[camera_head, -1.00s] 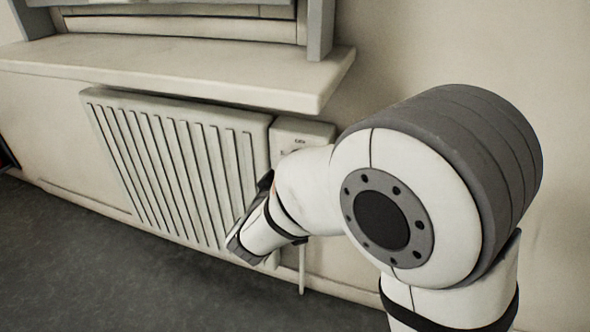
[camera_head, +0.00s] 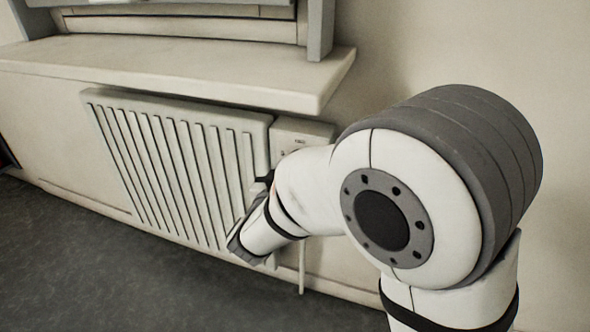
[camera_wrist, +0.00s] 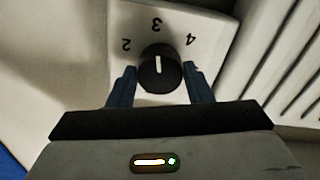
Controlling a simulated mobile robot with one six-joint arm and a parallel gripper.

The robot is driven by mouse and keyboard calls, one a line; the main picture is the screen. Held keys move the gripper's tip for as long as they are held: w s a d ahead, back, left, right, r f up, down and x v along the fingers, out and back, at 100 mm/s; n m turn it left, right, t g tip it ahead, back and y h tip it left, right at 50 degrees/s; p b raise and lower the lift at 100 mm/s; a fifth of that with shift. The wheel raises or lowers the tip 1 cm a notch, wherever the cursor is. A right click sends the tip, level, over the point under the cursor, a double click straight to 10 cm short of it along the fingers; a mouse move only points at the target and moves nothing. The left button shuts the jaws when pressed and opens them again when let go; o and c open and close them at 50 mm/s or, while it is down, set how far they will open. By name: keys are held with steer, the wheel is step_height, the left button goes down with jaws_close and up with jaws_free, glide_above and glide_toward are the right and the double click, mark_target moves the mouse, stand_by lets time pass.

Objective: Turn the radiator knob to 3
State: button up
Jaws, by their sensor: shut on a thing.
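The radiator knob (camera_wrist: 160,80) is round and black with a white pointer line. It sits on a pale control plate (camera_wrist: 207,42) marked 2, 3 and 4. In the wrist view the pointer line stands upright and points at the 3. My gripper (camera_wrist: 160,72) has one dark finger on each side of the knob and is shut on it. In the head view the control box (camera_head: 303,131) shows beside the radiator (camera_head: 262,150).
A thick window sill (camera_head: 170,72) juts out above the radiator and box. A thin pipe (camera_head: 301,270) runs down below the box. The wall to the right and the grey floor (camera_head: 90,270) are clear.

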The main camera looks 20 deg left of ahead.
stand_by(0.3)
steer(key=o, duration=1)
steer(key=s+p, duration=0.1)
steer(key=s, duration=0.6)
steer(key=shift+s+a+p, duration=0.3)
steer(key=shift+s+p, duration=0.1)
steer(key=shift+s, duration=0.1)
